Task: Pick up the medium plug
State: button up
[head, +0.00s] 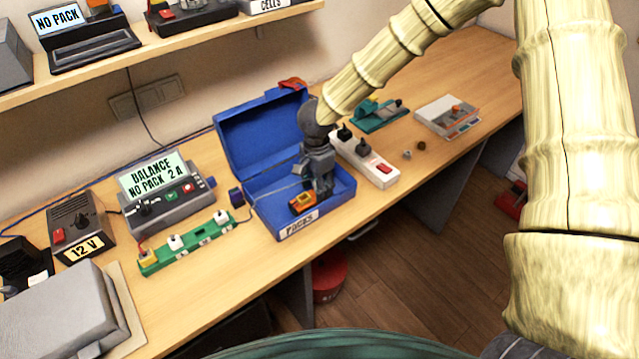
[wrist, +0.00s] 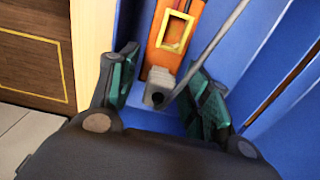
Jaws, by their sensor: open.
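A small grey plug (wrist: 159,90) with a dark round opening lies against one end of an orange pack (wrist: 174,35) inside the blue box. Whether it is the medium one I cannot tell. A thin grey lead runs to it from the upper right of the wrist view. My gripper (wrist: 162,70) is open, with one green-padded finger on each side of the plug and gaps between. In the head view my gripper (head: 322,188) points down into the box, beside the orange pack (head: 303,202). The plug is hidden there.
The blue box (head: 335,203), labelled PACKS, has its lid raised behind my gripper. A green strip (head: 190,246) with white blocks and the balance charger (head: 172,208) stand left. A white power strip (head: 378,170) stands close on the right.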

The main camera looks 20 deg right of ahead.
jog(key=shift+c, duration=0.4)
jog(key=c, duration=0.9)
jog(key=shift+o, duration=0.2)
jog(key=shift+a+r+b, duration=0.1)
jog(key=shift+r+b, duration=0.3)
jog(key=shift+r, duration=0.2)
notch_tip(320, 180, up, 2)
jog(key=shift+r+b, duration=0.1)
jog(key=shift+b, duration=0.5)
jog(key=s+a+r+b, duration=0.1)
jog(key=s+a+b, duration=0.3)
jog(key=s+a, duration=0.4)
jog(key=s, duration=0.5)
jog(key=shift+s+a+r, duration=0.15)
jog(key=shift+s+r, duration=0.15)
